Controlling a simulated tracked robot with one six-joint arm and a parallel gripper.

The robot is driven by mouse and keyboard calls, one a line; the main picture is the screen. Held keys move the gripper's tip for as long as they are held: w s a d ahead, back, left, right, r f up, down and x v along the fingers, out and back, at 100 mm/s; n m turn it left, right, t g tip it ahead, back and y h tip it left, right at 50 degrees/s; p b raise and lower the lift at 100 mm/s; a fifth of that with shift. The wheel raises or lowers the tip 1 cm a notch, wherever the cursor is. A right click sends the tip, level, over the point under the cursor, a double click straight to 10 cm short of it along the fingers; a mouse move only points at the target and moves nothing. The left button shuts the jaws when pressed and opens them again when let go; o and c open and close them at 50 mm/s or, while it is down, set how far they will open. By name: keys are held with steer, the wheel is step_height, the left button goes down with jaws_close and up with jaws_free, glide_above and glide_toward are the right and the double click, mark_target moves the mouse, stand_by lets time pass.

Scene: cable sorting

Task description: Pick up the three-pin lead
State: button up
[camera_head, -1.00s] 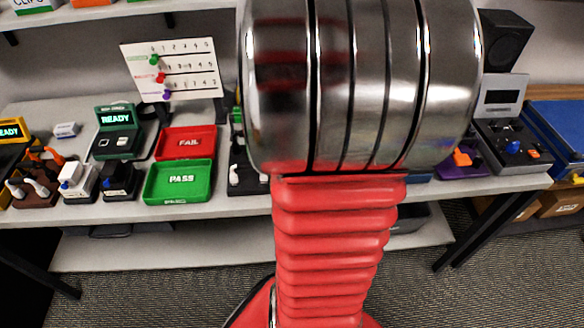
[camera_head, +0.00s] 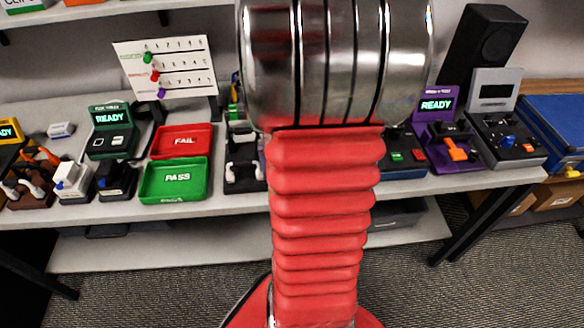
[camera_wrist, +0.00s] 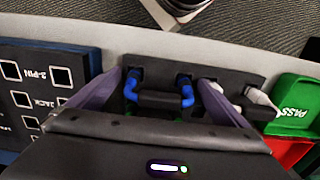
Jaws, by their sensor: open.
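In the wrist view, my gripper (camera_wrist: 162,78) is open, with its two purple fingers spread over a dark rack (camera_wrist: 232,78). A lead with blue ends and a black middle (camera_wrist: 160,100) lies in the rack between the fingers; I see no hold on it. A white lead (camera_wrist: 262,100) lies in the rack to its right, partly behind the right finger. I cannot tell which lead is the three-pin one. In the head view, my arm hides my gripper and part of the rack (camera_head: 243,182).
A blue board marked 2-PIN and JACK (camera_wrist: 84,62) stands left of the fingers. The green PASS tray (camera_wrist: 296,92) and red FAIL tray (camera_wrist: 290,150) are at the right. In the head view, a purple READY station (camera_head: 437,125) stands right of my arm.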

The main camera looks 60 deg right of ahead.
steer(key=shift+c, duration=0.5)
steer(key=c, duration=1.1)
